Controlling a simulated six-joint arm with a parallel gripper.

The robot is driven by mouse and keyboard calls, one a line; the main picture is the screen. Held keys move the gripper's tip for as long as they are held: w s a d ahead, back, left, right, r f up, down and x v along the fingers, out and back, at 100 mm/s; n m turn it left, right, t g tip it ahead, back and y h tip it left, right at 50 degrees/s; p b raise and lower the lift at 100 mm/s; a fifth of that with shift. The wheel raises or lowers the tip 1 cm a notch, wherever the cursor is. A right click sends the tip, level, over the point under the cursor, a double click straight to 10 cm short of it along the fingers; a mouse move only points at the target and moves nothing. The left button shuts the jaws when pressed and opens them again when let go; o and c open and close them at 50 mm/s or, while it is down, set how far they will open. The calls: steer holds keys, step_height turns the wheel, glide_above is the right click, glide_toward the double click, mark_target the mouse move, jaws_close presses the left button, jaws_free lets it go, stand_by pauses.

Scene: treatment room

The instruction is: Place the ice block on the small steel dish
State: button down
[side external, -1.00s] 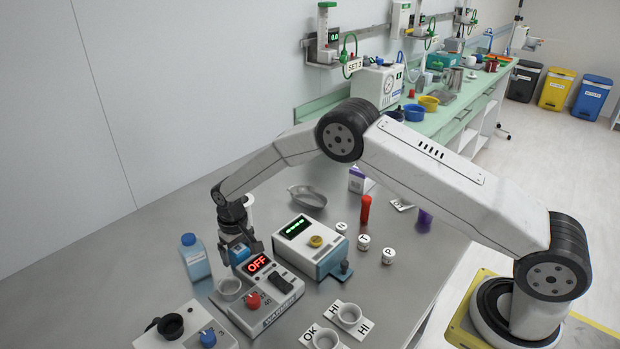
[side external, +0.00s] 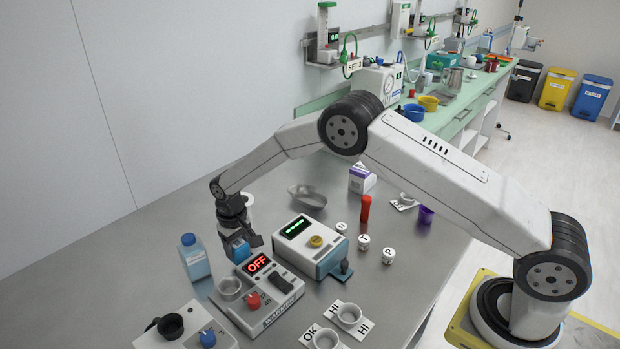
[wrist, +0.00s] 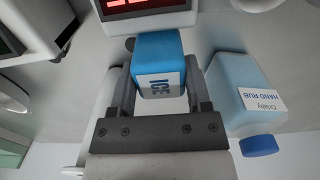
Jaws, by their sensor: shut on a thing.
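The ice block (side external: 237,248) is a blue block with a white label. It also shows in the wrist view (wrist: 158,66), where the label reads ICE. My gripper (wrist: 160,90) is shut on it, a finger on each side. In the side view my gripper (side external: 238,238) points down, with the block just behind the box with the red OFF display. The small steel dish (side external: 307,197) looks shallow and oval. It lies on the table behind the box with the green display, to the right of my gripper, and looks empty.
The OFF-display box (side external: 267,290) stands in front of the block, a hand rub bottle (side external: 194,258) to its left. The green-display box (side external: 312,246) stands to its right. A red tube (side external: 365,208) and small white pots are farther right. The table between gripper and dish looks clear.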

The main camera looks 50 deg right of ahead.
mark_target(237, 242)
step_height(237, 242, up, 8)
steer(key=shift+r, duration=0.1)
stand_by(0.4)
stand_by(0.4)
steer(key=s+d+r, duration=0.3)
steer(key=s+d, duration=0.2)
steer(key=d, duration=0.4)
steer(key=s+d+r, duration=0.2)
steer(key=s+d, duration=0.3)
steer(key=d, duration=0.4)
steer(key=s+d+r, duration=0.3)
steer(key=s+d, duration=0.3)
steer(key=d, duration=0.3)
steer(key=w+d+f, duration=0.3)
steer(key=w+f, duration=0.6)
steer(key=w, duration=0.4)
steer(key=shift+w+d+f, duration=0.2)
steer(key=shift+d+f, duration=0.2)
